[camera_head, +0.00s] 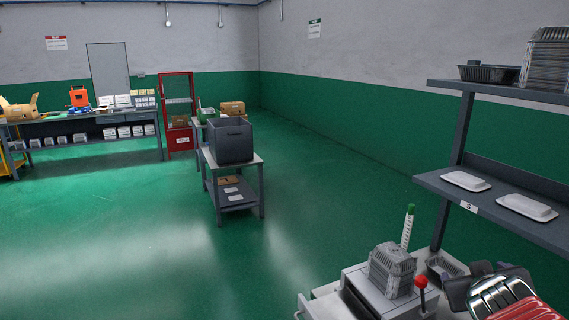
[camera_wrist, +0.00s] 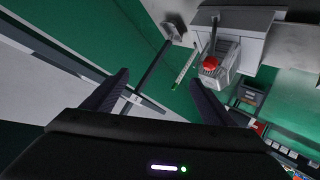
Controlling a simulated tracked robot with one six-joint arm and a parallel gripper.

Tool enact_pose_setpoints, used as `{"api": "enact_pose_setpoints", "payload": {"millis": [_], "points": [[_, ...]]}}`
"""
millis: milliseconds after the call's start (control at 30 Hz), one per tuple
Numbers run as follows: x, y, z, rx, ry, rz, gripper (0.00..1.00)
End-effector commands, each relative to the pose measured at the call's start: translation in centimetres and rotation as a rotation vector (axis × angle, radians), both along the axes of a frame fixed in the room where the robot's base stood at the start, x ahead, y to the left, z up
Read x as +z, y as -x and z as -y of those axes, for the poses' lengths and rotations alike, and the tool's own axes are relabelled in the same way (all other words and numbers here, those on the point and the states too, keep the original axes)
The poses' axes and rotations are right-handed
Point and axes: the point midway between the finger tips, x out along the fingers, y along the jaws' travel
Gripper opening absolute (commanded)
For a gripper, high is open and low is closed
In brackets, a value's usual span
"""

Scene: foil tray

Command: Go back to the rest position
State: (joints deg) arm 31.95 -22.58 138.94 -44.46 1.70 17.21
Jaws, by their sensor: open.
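My gripper (camera_wrist: 160,77) is open in the wrist view, its two dark fingers spread with nothing between them. Past the fingers, a grey ribbed foil-tray stack (camera_wrist: 217,78) sits on a light machine (camera_wrist: 240,48) with a red-knobbed lever (camera_wrist: 210,63). In the head view the foil stack (camera_head: 392,272) is on the machine at the lower right, behind the red knob (camera_head: 421,282).
A shelf rack (camera_head: 458,130) at right holds a dark tray (camera_head: 490,73), another foil stack (camera_head: 546,65) and white lidded trays (camera_head: 466,181) (camera_head: 527,207). A green-topped post (camera_head: 408,227) stands by the machine. A grey bin (camera_head: 230,140) stands on a table. The green floor at left is clear.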

Motion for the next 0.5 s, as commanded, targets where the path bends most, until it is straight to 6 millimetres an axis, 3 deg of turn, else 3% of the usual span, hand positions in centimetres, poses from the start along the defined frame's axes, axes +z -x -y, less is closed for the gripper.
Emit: {"api": "enact_pose_setpoints", "payload": {"millis": [267, 500], "points": [[-1.2, 2.6, -7.8, -0.018, -0.144, -0.097, 0.78], [-3.6, 6.4, -16.1, 0.047, -0.309, -0.242, 0.78]]}}
